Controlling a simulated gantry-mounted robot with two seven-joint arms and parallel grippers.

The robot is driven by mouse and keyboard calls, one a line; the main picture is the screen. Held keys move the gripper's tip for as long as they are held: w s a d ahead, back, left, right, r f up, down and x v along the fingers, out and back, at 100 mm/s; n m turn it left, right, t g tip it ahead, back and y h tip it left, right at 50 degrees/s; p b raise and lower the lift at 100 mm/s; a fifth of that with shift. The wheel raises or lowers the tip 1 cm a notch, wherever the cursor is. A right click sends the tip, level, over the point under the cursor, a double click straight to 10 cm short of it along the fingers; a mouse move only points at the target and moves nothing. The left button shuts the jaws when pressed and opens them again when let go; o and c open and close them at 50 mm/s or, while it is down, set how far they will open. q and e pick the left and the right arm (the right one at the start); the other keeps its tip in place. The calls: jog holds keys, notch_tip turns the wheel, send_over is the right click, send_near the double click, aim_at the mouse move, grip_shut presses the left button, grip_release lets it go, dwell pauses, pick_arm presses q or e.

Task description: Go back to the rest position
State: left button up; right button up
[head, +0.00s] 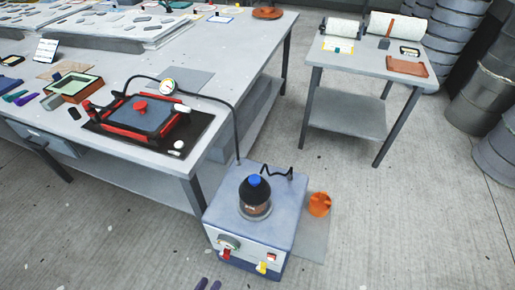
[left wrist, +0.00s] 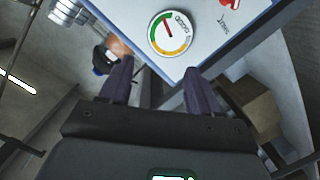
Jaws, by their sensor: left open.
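My left gripper (head: 209,284) shows in the head view only as two dark purple fingertips at the bottom edge, in front of the blue-grey pump box (head: 285,200). In the left wrist view its two fingers (left wrist: 156,84) stand apart with nothing held between them. The box's front panel, with a round gauge (left wrist: 170,35) and a red switch (left wrist: 230,4), lies beyond the fingertips in that view. The fingers look clear of the panel. My right gripper is in neither view.
A long workbench (head: 245,65) carries a red-framed mould (head: 145,115) on a black mat. A hose runs from there to the pump box. A side table (head: 350,60) stands at back right. Open floor (head: 400,220) lies right.

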pick_arm(q)
notch_tip(320, 180, up, 21)
jog(key=m+g+y+p, duration=0.3)
jog(key=g+p, duration=0.2)
jog(key=p, duration=0.2)
jog(key=s+a+r+m+g+y, duration=0.1)
jog(key=s+a+r+g+y, duration=0.15)
jog(key=s, duration=0.25)
jog(key=s+a+r+g+y, duration=0.1)
jog(key=s+a+r+g, duration=0.1)
jog(key=s+r+g, duration=0.25)
notch_tip(320, 180, up, 37)
jog(key=p, duration=3.8)
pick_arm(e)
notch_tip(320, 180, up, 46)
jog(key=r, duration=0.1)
pick_arm(q)
notch_tip(320, 180, down, 75)
jog(key=b, duration=7.5)
jog(key=shift+s+m, duration=0.25)
jog(key=shift+m, duration=0.15)
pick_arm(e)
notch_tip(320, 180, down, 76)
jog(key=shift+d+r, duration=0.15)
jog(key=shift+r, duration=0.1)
pick_arm(q)
jog(key=shift+h, duration=0.25)
